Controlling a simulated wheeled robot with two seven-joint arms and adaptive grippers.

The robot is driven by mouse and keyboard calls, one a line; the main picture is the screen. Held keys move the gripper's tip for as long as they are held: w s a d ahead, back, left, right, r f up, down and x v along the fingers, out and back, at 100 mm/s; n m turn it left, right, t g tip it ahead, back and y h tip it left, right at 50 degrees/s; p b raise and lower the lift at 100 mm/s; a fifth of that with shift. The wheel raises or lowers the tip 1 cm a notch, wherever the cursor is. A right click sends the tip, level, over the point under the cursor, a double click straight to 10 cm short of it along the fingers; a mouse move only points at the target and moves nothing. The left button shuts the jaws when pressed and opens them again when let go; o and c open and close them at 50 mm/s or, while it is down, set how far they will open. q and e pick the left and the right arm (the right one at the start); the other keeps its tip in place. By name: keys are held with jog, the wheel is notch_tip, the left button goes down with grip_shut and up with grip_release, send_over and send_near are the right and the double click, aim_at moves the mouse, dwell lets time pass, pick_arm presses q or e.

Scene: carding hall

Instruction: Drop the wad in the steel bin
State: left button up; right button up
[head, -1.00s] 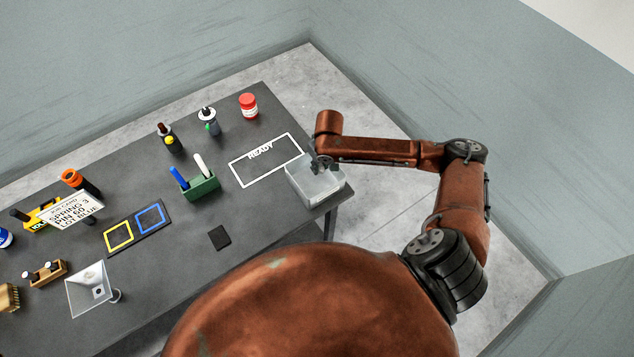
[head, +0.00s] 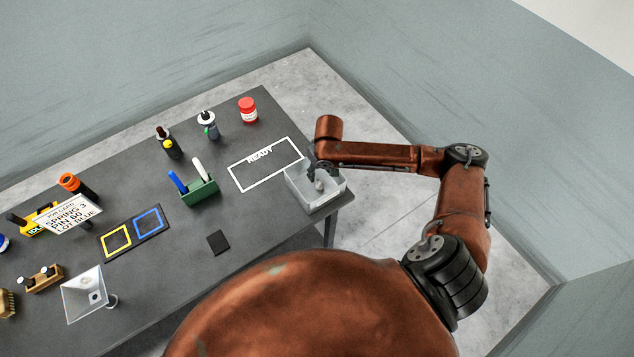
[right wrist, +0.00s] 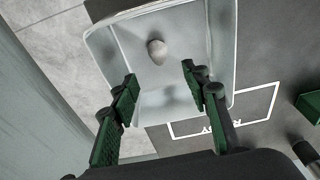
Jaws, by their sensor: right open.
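The steel bin (head: 328,203) is an open pale grey box at the right end of the dark table. The wad (right wrist: 157,50) is a small beige lump. In the right wrist view it shows inside the bin's outline, beyond my fingertips and touching neither finger. It also shows in the head view (head: 319,185), below the gripper. I cannot tell whether it rests on the bin floor. My right gripper (right wrist: 160,76) is open and empty above the bin, its green-padded fingers apart. In the head view the right gripper (head: 322,168) is small and dark. My left gripper is not in view.
A white READY outline (head: 265,163) lies beside the bin. A green holder (head: 200,194) with two markers, bottles, a red-lidded jar (head: 248,110), a job card (head: 68,214) and a clear funnel-like tray (head: 85,295) stand farther left. The table middle has free room.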

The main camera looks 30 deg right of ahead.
notch_tip(320, 180, up, 12)
jog(key=s, duration=0.1)
jog(key=shift+s, duration=0.4)
jog(key=shift+s+d+f, duration=0.1)
jog(key=shift+d+f, duration=0.05)
